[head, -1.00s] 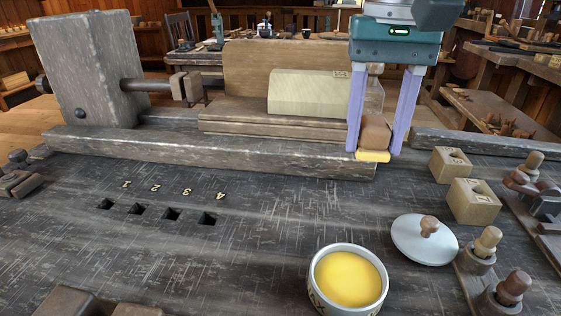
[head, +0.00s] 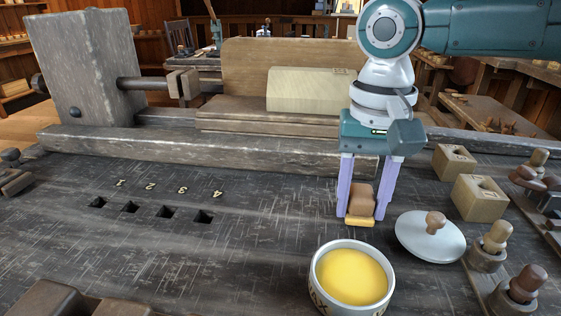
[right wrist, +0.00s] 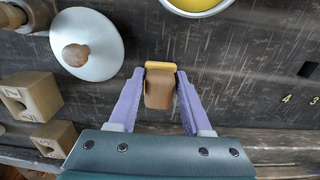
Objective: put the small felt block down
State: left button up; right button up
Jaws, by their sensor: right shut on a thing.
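The small felt block (head: 361,199) is a brown wooden block with a yellow felt pad at its lower end. My right gripper (head: 357,216) is shut on it, with a lilac finger on either side. The block hangs upright, felt down, low over the dark bench (head: 270,225); I cannot tell whether the felt touches the bench. In the right wrist view the block (right wrist: 159,93) sits between the fingertips, with the yellow felt at its far end. My left gripper is not in view.
A white pot of yellow wax (head: 350,276) stands in front of the block. A white lid with a wooden knob (head: 430,239) lies to its right. Two pale wooden blocks (head: 479,197) and several knobbed pegs stand further right. Left of the block, the bench is clear up to numbered square holes (head: 165,212).

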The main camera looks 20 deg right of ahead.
aim_at(362, 196)
jog(key=o, duration=1.2)
jog(key=shift+f, duration=0.1)
notch_tip(362, 196, up, 12)
jog(key=p, duration=0.2)
jog(key=shift+p, duration=0.4)
jog(key=shift+a, duration=0.1)
